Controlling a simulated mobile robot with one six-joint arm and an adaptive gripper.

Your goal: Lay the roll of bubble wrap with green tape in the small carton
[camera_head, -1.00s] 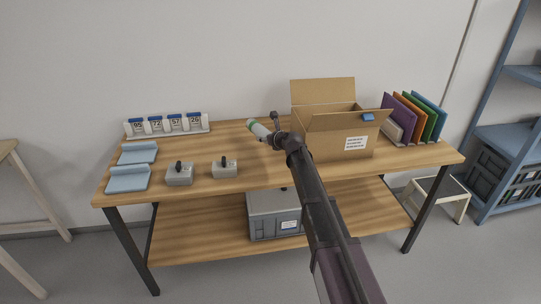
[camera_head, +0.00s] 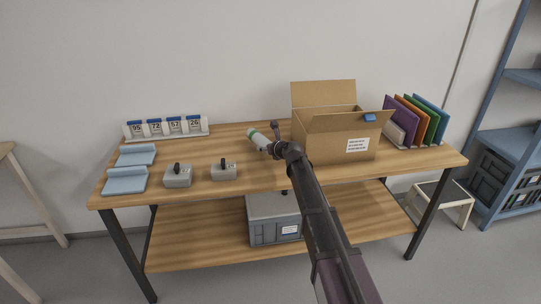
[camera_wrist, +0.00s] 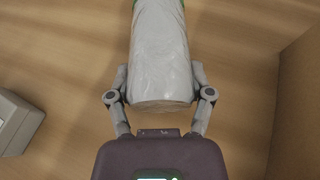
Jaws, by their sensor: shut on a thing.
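The roll of bubble wrap (camera_wrist: 160,55) is pale grey-white, with green tape showing at the top edge of the wrist view. In the head view the roll (camera_head: 261,140) shows as a pale cylinder with a green band, left of the carton. My gripper (camera_wrist: 160,80) is shut on the roll, with a finger on each side of it. It is also in the head view (camera_head: 275,144), over the table and partly hidden by my arm. The small carton (camera_head: 325,144) stands open, flaps raised, right of my gripper; its inside is mostly hidden. Its brown side shows in the wrist view (camera_wrist: 298,110).
Two grey weights (camera_head: 178,178) and two blue rests (camera_head: 126,181) are on the left of the table (camera_head: 230,145). A numbered rack (camera_head: 165,128) stands behind them. Coloured folders (camera_head: 418,121) stand right of the carton. A grey crate (camera_head: 268,220) sits on the lower shelf.

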